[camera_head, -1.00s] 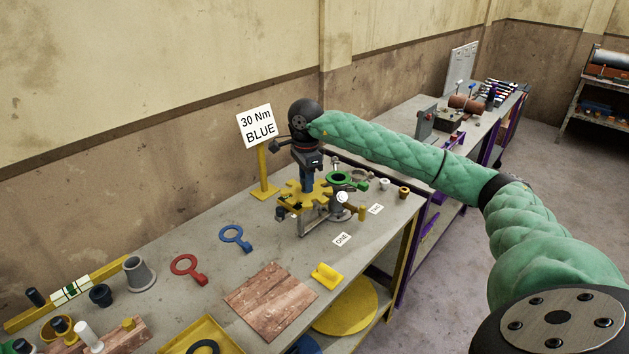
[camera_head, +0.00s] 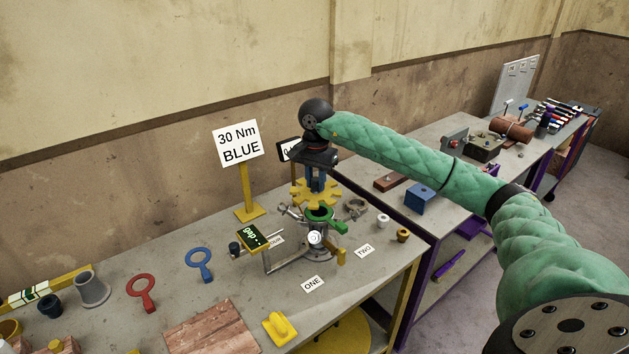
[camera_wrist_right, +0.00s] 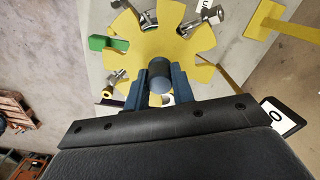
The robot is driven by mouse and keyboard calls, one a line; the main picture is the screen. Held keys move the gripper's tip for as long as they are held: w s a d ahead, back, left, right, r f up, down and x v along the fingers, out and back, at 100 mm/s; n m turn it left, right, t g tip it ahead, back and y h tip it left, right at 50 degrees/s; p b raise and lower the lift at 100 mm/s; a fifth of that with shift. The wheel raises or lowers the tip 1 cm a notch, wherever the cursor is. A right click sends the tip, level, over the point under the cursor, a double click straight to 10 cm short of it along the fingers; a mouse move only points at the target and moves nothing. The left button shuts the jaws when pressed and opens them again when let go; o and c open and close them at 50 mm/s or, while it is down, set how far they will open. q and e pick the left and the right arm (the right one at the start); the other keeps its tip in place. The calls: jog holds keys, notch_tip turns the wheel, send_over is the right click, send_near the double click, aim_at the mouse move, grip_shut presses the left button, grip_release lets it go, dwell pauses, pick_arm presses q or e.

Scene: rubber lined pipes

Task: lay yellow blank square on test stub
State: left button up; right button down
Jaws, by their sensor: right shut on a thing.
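The yellow blank (camera_head: 316,194) is a flat disc with notched edges and a dark central knob. My right gripper (camera_head: 315,176) is shut on the knob, with its blue fingers on either side in the right wrist view (camera_wrist_right: 160,88). The test stub stands on the bench with metal clamp hardware (camera_head: 313,243) and a green ring with a tab (camera_head: 326,220) around its top. The blank is level-looking just above and slightly behind the green ring. Whether it touches is hard to tell. The stub's face is hidden beneath it. My left gripper is not in view.
A small display (camera_head: 252,237) stands left of the stub, and a "30 Nm BLUE" sign (camera_head: 238,143) behind it. Red (camera_head: 141,293) and blue (camera_head: 199,264) ring tools lie left. A yellow block (camera_head: 280,327) sits at the front edge. A white cup (camera_head: 383,220) stands right.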

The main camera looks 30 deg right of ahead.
jog(key=shift+d+n, duration=0.6)
jog(key=shift+n, duration=0.5)
jog(key=shift+s+a+r+n, duration=0.1)
jog(key=shift+a+n, duration=0.15)
jog(key=shift+n, duration=0.25)
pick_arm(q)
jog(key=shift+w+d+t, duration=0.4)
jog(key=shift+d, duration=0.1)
pick_arm(e)
jog(key=shift+d+n, duration=0.25)
jog(key=shift+n, duration=0.25)
jog(key=shift+a, duration=0.15)
